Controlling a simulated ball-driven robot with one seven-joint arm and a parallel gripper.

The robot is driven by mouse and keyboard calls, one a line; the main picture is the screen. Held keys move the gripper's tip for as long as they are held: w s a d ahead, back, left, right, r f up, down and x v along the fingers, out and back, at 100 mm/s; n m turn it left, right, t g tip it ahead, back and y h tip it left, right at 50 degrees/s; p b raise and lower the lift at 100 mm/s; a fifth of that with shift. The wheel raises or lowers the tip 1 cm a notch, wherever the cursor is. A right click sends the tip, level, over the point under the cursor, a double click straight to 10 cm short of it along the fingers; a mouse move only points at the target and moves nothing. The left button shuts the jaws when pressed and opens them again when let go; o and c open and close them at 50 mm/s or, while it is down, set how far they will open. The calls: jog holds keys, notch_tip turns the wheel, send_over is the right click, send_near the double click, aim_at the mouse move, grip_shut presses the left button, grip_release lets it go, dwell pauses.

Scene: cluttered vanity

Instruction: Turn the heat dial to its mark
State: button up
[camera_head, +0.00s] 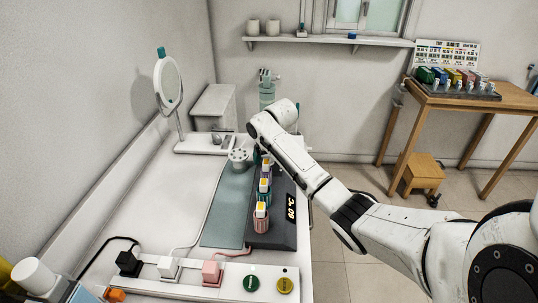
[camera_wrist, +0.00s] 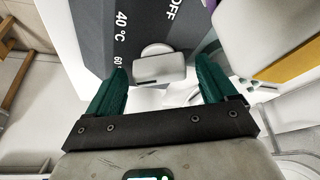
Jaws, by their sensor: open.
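The heat dial (camera_wrist: 160,67) is a pale grey knob with a raised grip bar on a dark panel (camera_wrist: 95,25), seen in the wrist view. White print around it reads OFF, 40 °C and part of a 60. I cannot tell which print the dial points to. My gripper (camera_wrist: 162,74) is open, with one dark green finger on each side of the dial. Gaps show between the fingers and the knob. My arm hides the dial there.
A teal mat (camera_head: 226,222) lies left of the unit. A round mirror (camera_head: 168,82) stands at the back left. A power strip (camera_head: 188,282) with several plugs and cords runs along the front. In the wrist view, a pale block with a yellow band (camera_wrist: 290,62) is close to the right finger.

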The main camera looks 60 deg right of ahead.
jog(key=shift+c, duration=0.5)
jog(key=c, duration=1)
jog(key=shift+o, duration=0.2)
jog(key=shift+r, duration=0.1)
